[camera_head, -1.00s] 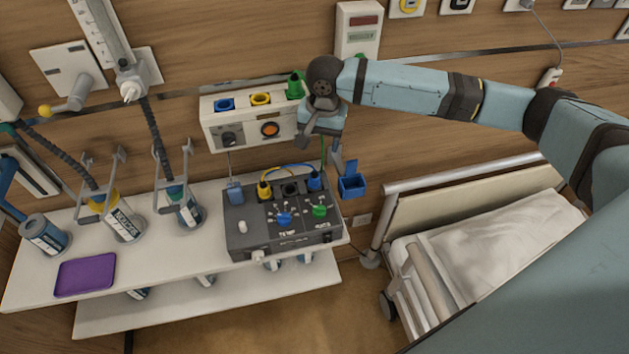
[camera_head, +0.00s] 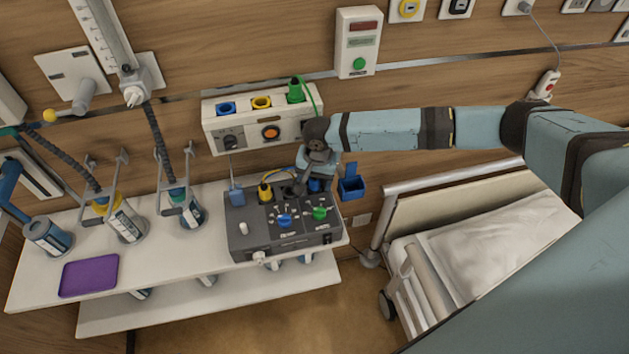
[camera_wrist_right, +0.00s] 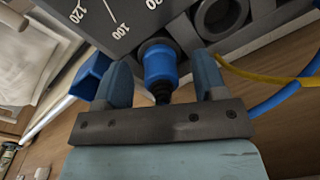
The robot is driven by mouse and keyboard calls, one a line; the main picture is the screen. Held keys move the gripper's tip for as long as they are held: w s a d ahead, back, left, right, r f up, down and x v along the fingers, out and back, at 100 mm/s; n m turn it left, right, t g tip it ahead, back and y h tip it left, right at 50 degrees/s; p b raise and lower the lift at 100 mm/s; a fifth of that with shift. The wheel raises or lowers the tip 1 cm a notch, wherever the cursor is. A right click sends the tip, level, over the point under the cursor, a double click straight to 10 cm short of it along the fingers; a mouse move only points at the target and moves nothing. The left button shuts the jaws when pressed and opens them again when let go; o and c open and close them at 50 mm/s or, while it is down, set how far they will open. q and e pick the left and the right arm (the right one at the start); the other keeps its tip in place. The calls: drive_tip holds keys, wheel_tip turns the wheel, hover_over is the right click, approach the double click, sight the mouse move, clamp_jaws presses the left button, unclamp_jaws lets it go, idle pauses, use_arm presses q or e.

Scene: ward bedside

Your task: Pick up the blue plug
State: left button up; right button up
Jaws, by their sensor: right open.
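The blue plug (camera_head: 316,186) stands at the back right of the grey control box (camera_head: 240,241), partly hidden by my right gripper in the head view. In the right wrist view the blue plug (camera_wrist_right: 160,66) has a blue body and a black end facing my gripper. My right gripper (camera_wrist_right: 161,74) is open, with one finger on each side of the plug and visible gaps between. In the head view my right gripper (camera_head: 304,186) is low over the back of the box. My left gripper is not in view.
A yellow plug (camera_head: 265,193) with a yellow cable (camera_wrist_right: 265,78) is near. An empty dark socket (camera_wrist_right: 220,14) lies beside the blue plug. A small blue bin (camera_head: 352,189) hangs at the shelf's right end. A wall panel (camera_head: 215,140) is behind; a purple tray (camera_head: 90,276) lies left.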

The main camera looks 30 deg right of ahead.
drive_tip(key=shift+f, duration=0.15)
drive_tip(key=shift+c, duration=0.2)
drive_tip(key=c, duration=1)
